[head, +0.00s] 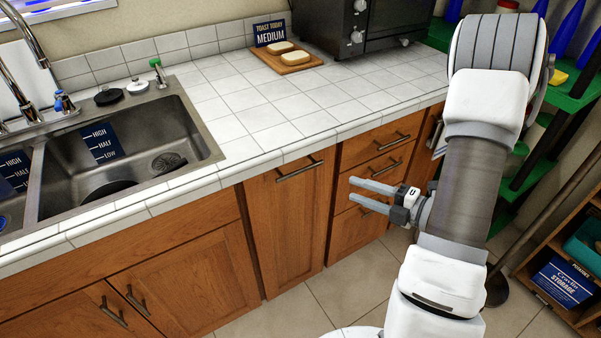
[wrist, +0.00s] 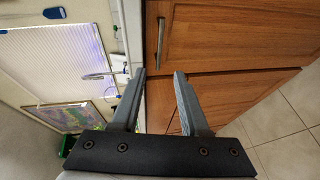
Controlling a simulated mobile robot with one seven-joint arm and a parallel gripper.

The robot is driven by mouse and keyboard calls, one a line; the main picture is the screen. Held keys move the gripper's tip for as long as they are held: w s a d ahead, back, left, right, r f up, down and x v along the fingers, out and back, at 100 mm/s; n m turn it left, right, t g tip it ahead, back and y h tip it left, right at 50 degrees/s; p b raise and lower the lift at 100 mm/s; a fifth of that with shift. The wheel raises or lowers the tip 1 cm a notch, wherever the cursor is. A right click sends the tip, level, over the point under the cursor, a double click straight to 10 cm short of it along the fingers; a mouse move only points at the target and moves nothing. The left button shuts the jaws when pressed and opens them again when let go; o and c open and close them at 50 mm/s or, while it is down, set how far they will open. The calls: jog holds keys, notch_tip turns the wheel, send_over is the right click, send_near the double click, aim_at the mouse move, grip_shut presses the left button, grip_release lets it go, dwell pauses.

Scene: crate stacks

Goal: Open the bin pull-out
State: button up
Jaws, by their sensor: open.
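The bin pull-out appears to be the tall narrow wooden front (head: 290,225) under the counter, right of the sink cabinet. It looks shut, with a horizontal dark bar handle (head: 300,170) near its top. My gripper (head: 352,189) is open and empty, right of that front, before the drawer stack, with its fingers pointing left. In the wrist view, my gripper (wrist: 160,72) has its two fingers apart. Beyond them are a wooden front (wrist: 235,30) and a bar handle (wrist: 161,43), probably the pull-out's. Nothing is between the fingers, and no contact shows.
A drawer stack (head: 360,178) with bar handles stands right of the pull-out. The tiled counter (head: 240,105) overhangs the fronts. Sink cabinet doors (head: 190,285) are at left. A green shelf (head: 575,100) and a wooden rack (head: 545,265) stand right. Tiled floor (head: 300,310) before the fronts is clear.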

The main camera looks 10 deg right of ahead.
aim_at(303, 171)
jog(key=b+x, duration=0.2)
jog(key=x, duration=1.4)
jog(key=shift+w+a+b, duration=0.25)
jog(key=shift+a+b, duration=0.05)
jog(key=shift+b, duration=0.05)
grip_shut()
dwell(0.6)
